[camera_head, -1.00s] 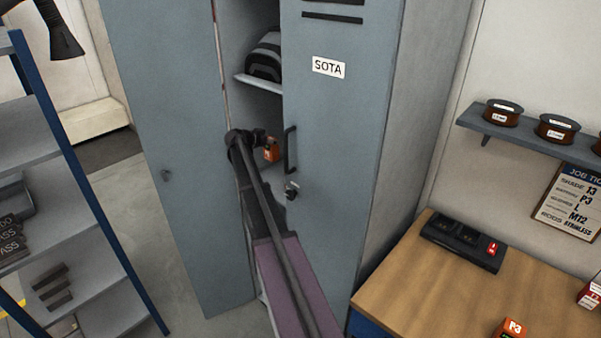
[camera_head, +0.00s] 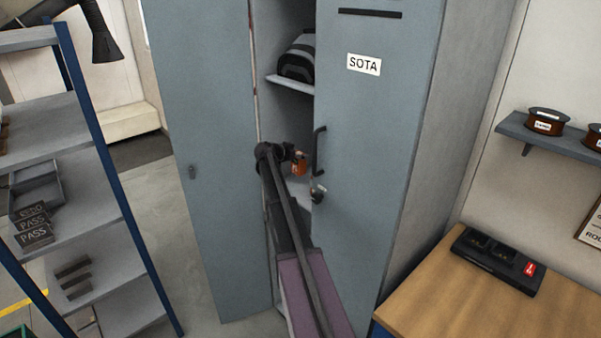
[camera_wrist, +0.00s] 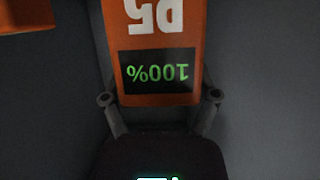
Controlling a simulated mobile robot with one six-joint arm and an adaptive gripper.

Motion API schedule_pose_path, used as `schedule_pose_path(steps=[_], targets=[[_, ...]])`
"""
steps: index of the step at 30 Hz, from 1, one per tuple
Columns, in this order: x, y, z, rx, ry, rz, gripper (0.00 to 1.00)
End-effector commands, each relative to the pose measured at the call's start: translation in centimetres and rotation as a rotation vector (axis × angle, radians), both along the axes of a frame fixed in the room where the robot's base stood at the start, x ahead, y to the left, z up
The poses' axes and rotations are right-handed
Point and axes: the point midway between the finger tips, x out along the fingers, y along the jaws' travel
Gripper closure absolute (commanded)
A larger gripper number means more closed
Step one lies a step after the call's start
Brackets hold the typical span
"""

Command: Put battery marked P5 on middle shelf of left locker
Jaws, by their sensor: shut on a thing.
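My gripper (camera_wrist: 160,97) is shut on the orange battery marked P5 (camera_wrist: 160,20). Its label is upside down in the wrist view, above a green 100% display. In the head view the battery (camera_head: 300,163) is a small orange block at the end of my arm, in the opening of the left locker. The left locker's door (camera_head: 205,150) stands open to the left. A shelf (camera_head: 290,85) with a dark striped bundle is above my gripper. A paler surface shows below the battery; I cannot tell whether the battery touches it.
The right locker door (camera_head: 375,130), labelled SOTA, is shut, with its handle close beside my gripper. Another orange thing (camera_wrist: 25,15) shows at the wrist view's upper left. A blue-framed rack (camera_head: 110,180) stands left. A wooden bench (camera_head: 430,300) with a black charger (camera_head: 498,260) is right.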

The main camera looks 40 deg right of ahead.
Motion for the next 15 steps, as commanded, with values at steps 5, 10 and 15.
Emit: schedule_pose_path(steps=[5, 10, 15], targets=[[-0.02, -0.04, -1.39, -0.001, 0.000, 0.000, 0.84], [-0.03, -0.06, -1.49, -0.001, 0.000, -0.001, 0.84], [-0.04, -0.08, -1.42, -0.001, 0.000, -0.001, 0.84]])
